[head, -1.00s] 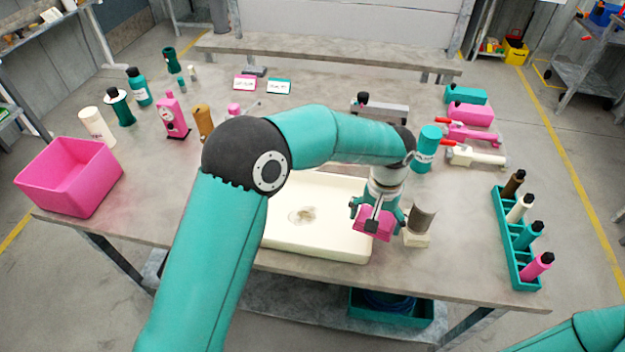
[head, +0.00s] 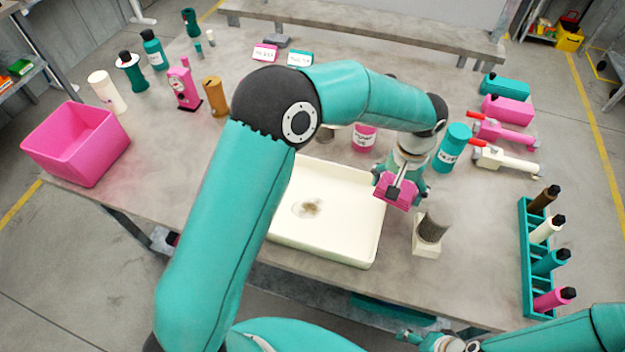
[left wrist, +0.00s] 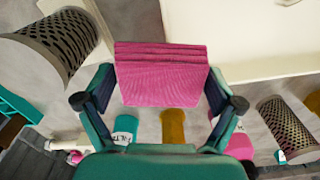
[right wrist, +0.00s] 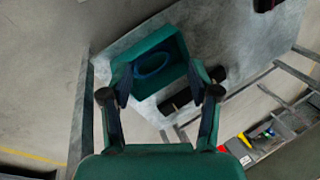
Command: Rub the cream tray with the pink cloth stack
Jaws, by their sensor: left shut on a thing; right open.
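The pink cloth stack (head: 398,188) is gripped by my left gripper (head: 400,180) at the right edge of the cream tray (head: 345,255). The left wrist view shows the folded stack (left wrist: 160,75) between the fingers, with a pale tray edge (left wrist: 240,40) beside it. The cloth appears raised; I cannot tell whether it touches the rim. The tray lies on the table with a brown-grey stain (head: 310,208) on its floor. My left arm hides its left part. My right gripper (right wrist: 160,95) is open and empty, low at the table's front.
A perforated cylinder on a cream base (head: 428,245) stands just right of the tray. A teal bottle (head: 452,148) is behind it, and a teal rack (head: 530,270) of bottles stands farther right. A pink bin (head: 75,145) is at left. A teal bin (right wrist: 175,75) sits below the tabletop.

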